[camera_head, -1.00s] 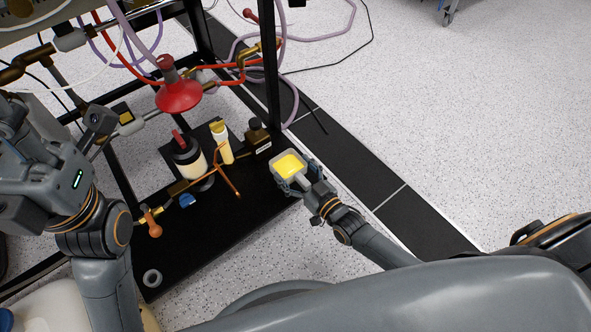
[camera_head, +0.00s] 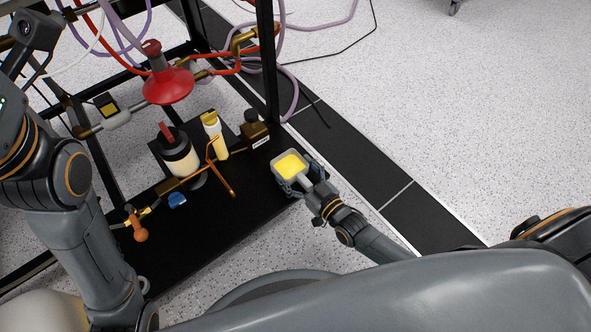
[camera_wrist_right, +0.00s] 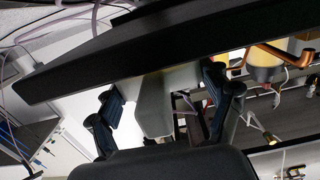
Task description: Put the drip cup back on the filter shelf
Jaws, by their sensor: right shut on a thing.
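The drip cup (camera_head: 290,165) is a small pale square cup with yellow in it. My right gripper (camera_head: 303,181) is shut on it and holds it at the right edge of the black shelf (camera_head: 245,208). In the right wrist view the grey cup part (camera_wrist_right: 160,98) sits between the two fingers, just by a long black slab (camera_wrist_right: 150,45). I cannot tell whether the cup touches the shelf. My left arm stands at the left edge of the head view, and its fingers are out of frame.
A brown bottle (camera_head: 254,130), a yellow-capped tube (camera_head: 215,138) and a dark-banded white bottle (camera_head: 180,157) stand on the shelf. Copper pipe (camera_head: 222,175) runs beside them. A black frame post (camera_head: 267,65) rises behind. A red funnel-shaped part (camera_head: 168,86) hangs above.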

